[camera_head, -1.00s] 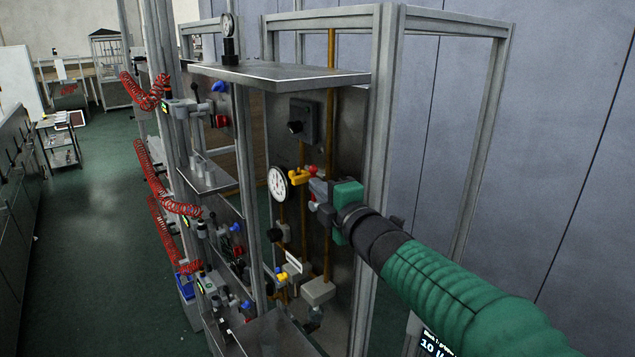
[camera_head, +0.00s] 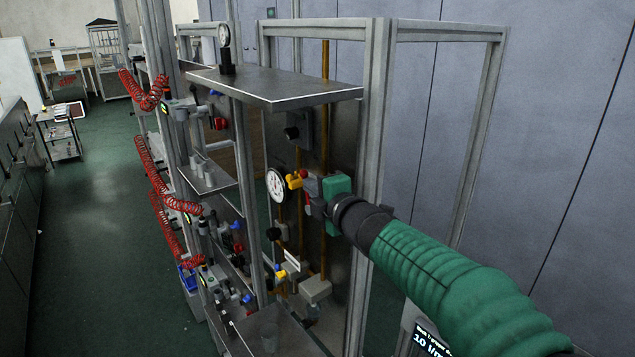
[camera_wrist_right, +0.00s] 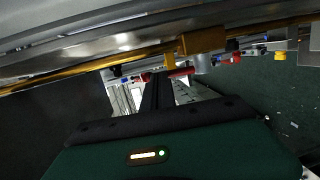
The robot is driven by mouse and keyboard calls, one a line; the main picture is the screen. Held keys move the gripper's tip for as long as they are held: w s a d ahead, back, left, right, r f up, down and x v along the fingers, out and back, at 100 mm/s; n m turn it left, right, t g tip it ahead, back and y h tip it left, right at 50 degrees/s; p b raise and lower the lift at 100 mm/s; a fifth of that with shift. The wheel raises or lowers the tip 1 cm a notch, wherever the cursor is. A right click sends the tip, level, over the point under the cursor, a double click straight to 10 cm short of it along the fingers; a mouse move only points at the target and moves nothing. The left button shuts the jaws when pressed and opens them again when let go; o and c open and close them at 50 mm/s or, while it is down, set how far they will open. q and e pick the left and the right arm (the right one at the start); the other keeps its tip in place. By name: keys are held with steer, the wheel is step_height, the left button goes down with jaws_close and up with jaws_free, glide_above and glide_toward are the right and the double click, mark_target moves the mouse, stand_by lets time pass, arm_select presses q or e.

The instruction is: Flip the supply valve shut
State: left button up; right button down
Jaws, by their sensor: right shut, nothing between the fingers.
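A brass-yellow valve body (camera_head: 294,181) sits on the copper pipe beside a round white gauge (camera_head: 276,185), with a small red part (camera_head: 303,173) next to it. In the right wrist view the yellow fitting (camera_wrist_right: 201,41) is on the pipe, and a red lever (camera_wrist_right: 181,72) lies just beyond my fingertips. My right gripper (camera_head: 312,190) is shut and empty, close beside the valve at its right. Its dark fingers also show in the wrist view (camera_wrist_right: 158,88). I cannot tell whether they touch the lever. The left gripper is not in view.
A lower yellow valve (camera_head: 281,273) and a grey box (camera_head: 315,289) are below. Red coiled hoses (camera_head: 150,165) hang at the left; the floor aisle is clear.

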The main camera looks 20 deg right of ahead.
steer(key=shift+w+r, duration=0.1)
steer(key=shift+w, duration=0.25)
steer(key=shift+w+a, duration=0.1)
steer(key=shift+w, duration=0.55)
steer(key=shift+w+a+f+b, duration=0.2)
steer(key=shift+w+a, duration=0.1)
steer(key=shift+w, duration=0.25)
steer(key=shift+w+a+f+b, duration=0.1)
steer(key=shift+w+a+b, duration=0.15)
steer(key=shift+w, duration=0.25)
steer(key=shift+g+h, duration=0.3)
steer(key=shift+g, duration=0.4)
steer(key=w+f+p, duration=0.1)
steer(key=p, duration=0.1)
steer(key=w+a+f+p, duration=0.1)
steer(key=w+p, duration=0.1)
steer(key=p, duration=0.1)
steer(key=shift+w+a+f, duration=0.15)
steer(key=shift+f, duration=0.15)
